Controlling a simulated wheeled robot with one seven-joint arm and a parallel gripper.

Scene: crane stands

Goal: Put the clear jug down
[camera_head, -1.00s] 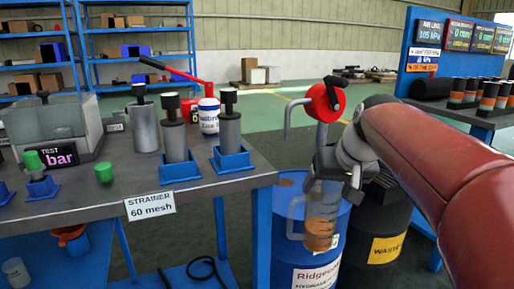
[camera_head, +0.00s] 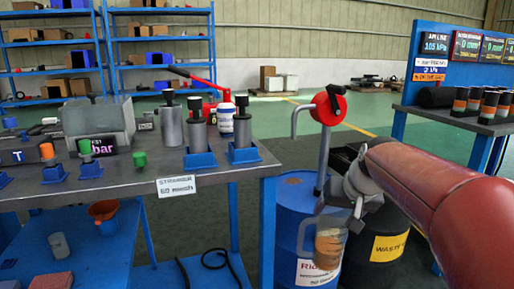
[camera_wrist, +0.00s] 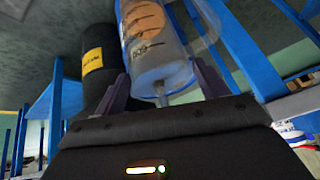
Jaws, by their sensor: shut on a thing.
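The clear jug (camera_head: 330,247) hangs in my gripper (camera_head: 340,215) in the head view, roughly upright, with amber liquid in its lower part and its handle to the left. It is in front of the blue drum (camera_head: 292,215) in the picture; the gap between them cannot be judged. In the wrist view the jug (camera_wrist: 160,62) sits between the two fingers of my gripper (camera_wrist: 162,88), with its markings and orange-brown contents showing. My gripper is shut on the jug. The arm hides part of the area behind it.
A grey-topped bench (camera_head: 225,172) at left carries blue holders, metal cylinders and a "STRAINER 60 mesh" sign (camera_head: 176,186).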

